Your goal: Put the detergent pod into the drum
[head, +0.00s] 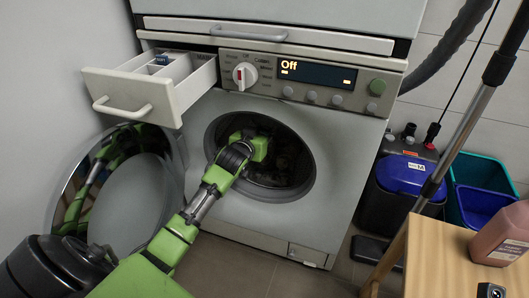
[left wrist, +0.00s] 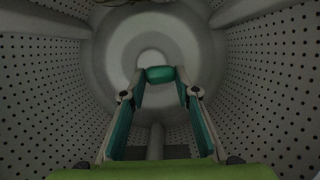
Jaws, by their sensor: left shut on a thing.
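The washing machine drum (left wrist: 265,85) is a perforated metal cylinder that fills the left wrist view. Its round opening (head: 302,165) is in the middle of the head view. My left arm reaches through this opening. My left gripper (left wrist: 161,76) is inside the drum, shut on a small teal detergent pod (left wrist: 160,73) between its fingertips. The pod is held in the air, in front of the drum's pale back wall. In the head view the pod and the fingers are hidden in the dark drum. My right gripper is not in view.
The round door (head: 135,195) stands open at the left. The detergent drawer (head: 135,100) is pulled out above it. The control panel (head: 305,78) reads "Off". At the right are a wooden table (head: 440,262) with a pinkish bottle (head: 503,235), bins (head: 403,175) and a metal pole (head: 470,105).

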